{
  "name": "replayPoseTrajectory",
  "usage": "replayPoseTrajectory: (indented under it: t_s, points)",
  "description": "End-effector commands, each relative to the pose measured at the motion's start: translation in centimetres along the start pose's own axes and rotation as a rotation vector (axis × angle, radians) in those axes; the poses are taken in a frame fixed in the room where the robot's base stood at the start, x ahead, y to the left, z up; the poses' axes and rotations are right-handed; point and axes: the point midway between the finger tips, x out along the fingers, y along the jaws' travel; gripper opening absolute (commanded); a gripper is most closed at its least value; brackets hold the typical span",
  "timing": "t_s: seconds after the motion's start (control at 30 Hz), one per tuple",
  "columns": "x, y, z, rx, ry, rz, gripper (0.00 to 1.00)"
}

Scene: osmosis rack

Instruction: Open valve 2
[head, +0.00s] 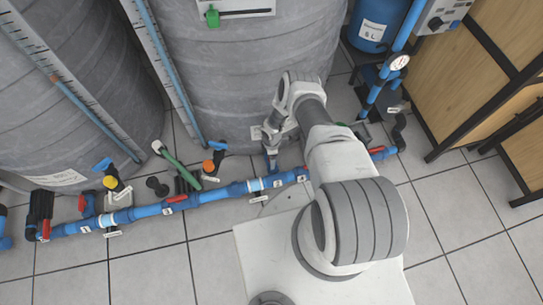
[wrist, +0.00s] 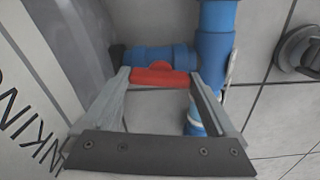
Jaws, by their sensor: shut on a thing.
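My gripper (wrist: 159,84) is shut on a red valve handle (wrist: 160,75). The handle lies crosswise between its two fingertips, on a short blue pipe branch (wrist: 170,55) that joins a larger blue pipe (wrist: 217,50). In the head view my gripper (head: 271,150) is low in front of the right grey tank, just above the blue pipe line (head: 228,191). A small number tag (head: 277,183), which seems to read 2, sits on the pipe just below my gripper. The held handle is mostly hidden by my arm there.
Two large grey tanks (head: 230,70) stand behind the pipe. Other red handles (head: 178,198) sit along it to the left, and one (head: 377,150) to the right. A blue vessel (head: 376,25) and wooden shelving (head: 470,75) stand at right. The tiled floor in front is clear.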

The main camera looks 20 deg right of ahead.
Motion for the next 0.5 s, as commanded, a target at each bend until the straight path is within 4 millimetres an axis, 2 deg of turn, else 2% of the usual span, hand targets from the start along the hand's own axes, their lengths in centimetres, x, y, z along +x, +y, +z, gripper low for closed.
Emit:
replayPoseTrajectory:
  t_s: [0.2, 0.5]
  points:
    - [-0.02, 0.05, -0.06, -0.106, 0.001, 0.001, 0.37]
    - [-0.02, 0.05, -0.08, -0.167, 0.001, 0.001, 0.37]
